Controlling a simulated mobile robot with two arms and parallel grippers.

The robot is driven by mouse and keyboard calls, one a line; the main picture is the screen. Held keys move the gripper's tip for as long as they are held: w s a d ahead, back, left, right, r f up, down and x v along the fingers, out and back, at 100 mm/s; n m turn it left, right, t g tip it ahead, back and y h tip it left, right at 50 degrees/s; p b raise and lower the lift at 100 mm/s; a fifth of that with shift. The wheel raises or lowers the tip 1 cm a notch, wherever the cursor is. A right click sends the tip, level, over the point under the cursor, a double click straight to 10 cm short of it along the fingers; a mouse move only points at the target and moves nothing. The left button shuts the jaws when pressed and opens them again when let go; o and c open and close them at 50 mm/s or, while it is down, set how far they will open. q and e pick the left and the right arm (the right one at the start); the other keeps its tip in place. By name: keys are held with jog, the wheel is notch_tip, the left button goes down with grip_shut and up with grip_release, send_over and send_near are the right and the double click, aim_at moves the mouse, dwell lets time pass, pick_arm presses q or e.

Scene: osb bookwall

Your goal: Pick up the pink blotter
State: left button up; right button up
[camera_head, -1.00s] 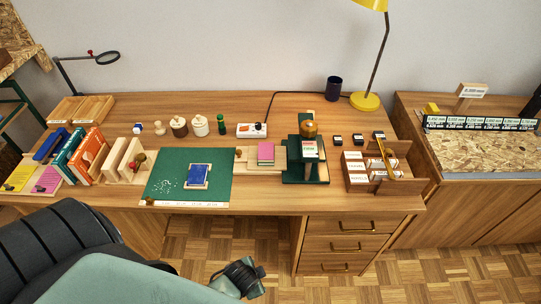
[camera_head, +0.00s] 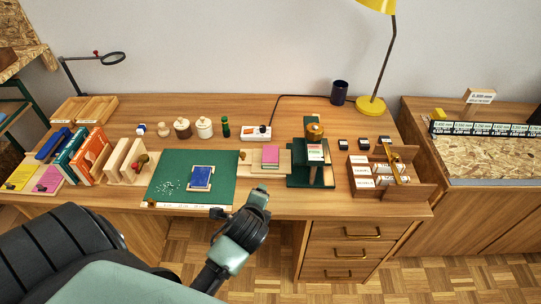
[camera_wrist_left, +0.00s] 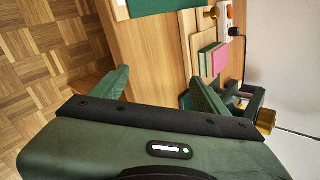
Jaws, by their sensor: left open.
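A pink block-like pad (camera_head: 270,157) lies on a pale wooden board on the desk, between the green mat and the dark green press. It also shows in the left wrist view (camera_wrist_left: 219,59), with a green strip beside it. A flat pink sheet (camera_head: 47,180) with a small dark knob lies at the desk's far left; I cannot tell which of the two is the blotter. My left gripper (camera_head: 241,203) is open and empty above the desk's front edge, in front of the pad and apart from it. Its spread fingers show in the wrist view (camera_wrist_left: 160,88). My right gripper is out of view.
The dark green press (camera_head: 313,177) stands right of the pad, then a wooden tray (camera_head: 423,192) of small boxes. A white power strip (camera_head: 257,133) lies behind. Orange and teal books stand at left.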

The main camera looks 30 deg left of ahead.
aim_at(270, 153)
pick_arm(q)
jog(key=w+m, duration=0.2)
jog(key=w+a+r+m+t+y, duration=0.1)
jog(key=w+m, duration=0.1)
jog(key=m, duration=0.1)
jog(key=w+a+m, duration=0.1)
jog(key=w+m, duration=0.1)
jog(key=shift+w+a+r+t+y, duration=0.2)
jog(key=shift+w+t+y, duration=0.1)
jog(key=shift+t, duration=0.1)
jog(key=w+m, duration=0.1)
jog(key=m, duration=0.1)
jog(key=w+m+t, duration=0.1)
jog(key=w+m, duration=0.1)
jog(key=w+r+m, duration=0.1)
jog(key=m, duration=0.1)
jog(key=shift+w+a+r+m+t+y, duration=0.1)
jog(key=shift+w+a+m+t+y, duration=0.2)
jog(key=shift+w+m+y, duration=0.1)
jog(key=x, duration=0.7)
jog(key=shift+w, duration=0.25)
jog(key=c, duration=1.4)
